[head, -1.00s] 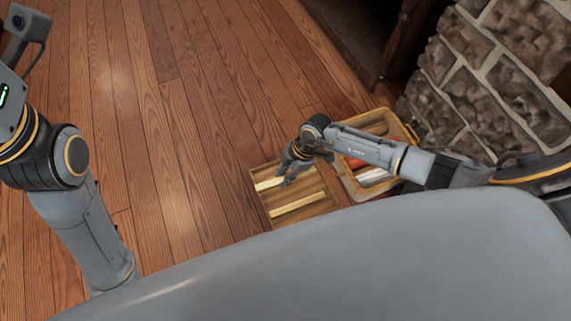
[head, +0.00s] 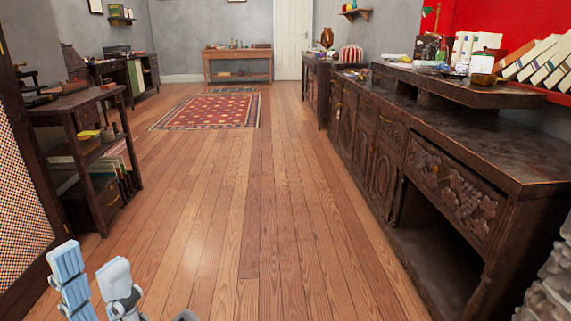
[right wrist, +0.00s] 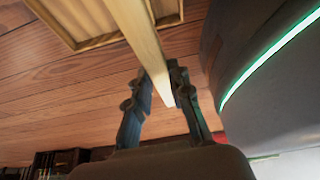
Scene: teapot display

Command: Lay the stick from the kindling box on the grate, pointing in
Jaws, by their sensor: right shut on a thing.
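In the right wrist view my right gripper (right wrist: 159,76) is shut on a pale, square-edged wooden stick (right wrist: 137,25). The stick runs from between the fingers to the top edge, where its far end is cut off. The wooden kindling box (right wrist: 57,28) shows behind it at the top left, on the plank floor. Whether the stick is clear of the box is hard to tell. In the head view my left gripper (head: 92,267) is at the bottom left, its two pale fingers apart and nothing seen between them. No grate shows in either view.
A dark carved sideboard (head: 430,165) lines the right side, with rough stonework (head: 548,290) at the lower right corner. A dark shelf unit (head: 90,150) stands at the left. The plank floor (head: 235,210) between them is clear up to a red rug (head: 210,110).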

